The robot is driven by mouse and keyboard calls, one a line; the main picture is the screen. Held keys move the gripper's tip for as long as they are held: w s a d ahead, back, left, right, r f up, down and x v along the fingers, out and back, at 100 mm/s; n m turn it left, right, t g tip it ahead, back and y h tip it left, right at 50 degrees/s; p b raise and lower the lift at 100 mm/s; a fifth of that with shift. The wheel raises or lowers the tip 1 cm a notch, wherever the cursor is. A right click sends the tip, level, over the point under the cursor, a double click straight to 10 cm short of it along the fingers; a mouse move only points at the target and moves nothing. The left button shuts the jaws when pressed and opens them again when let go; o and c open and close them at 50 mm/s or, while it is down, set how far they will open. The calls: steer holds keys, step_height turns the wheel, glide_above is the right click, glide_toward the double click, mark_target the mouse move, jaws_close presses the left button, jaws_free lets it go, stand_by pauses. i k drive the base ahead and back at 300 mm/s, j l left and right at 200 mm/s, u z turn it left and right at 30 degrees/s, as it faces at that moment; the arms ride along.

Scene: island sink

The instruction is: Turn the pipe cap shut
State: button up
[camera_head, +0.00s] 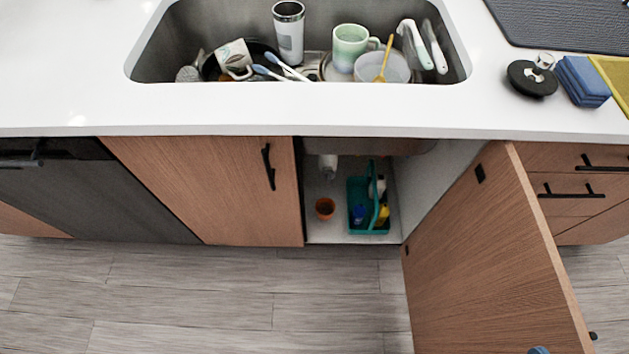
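A white pipe (328,163) hangs down under the sink inside the open cabinet. Its lower end shows near the cabinet's left side, and its upper part is hidden by the counter. The cap is too small to make out, so I cannot tell how far it is turned. My gripper is not seen in this view. A small blue piece shows at the bottom edge, in front of the open door, and I cannot tell what it is.
The right cabinet door (490,255) stands open. An orange cup (325,208) and a teal caddy (357,190) with bottles are on the cabinet floor. The left door (205,190) is closed. The sink (150,60) above holds dishes. The wooden floor (200,300) in front is clear.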

mark_target(328, 175)
steer(key=j, duration=0.8)
steer(key=i+j+u, duration=0.2)
steer(key=i, duration=0.3)
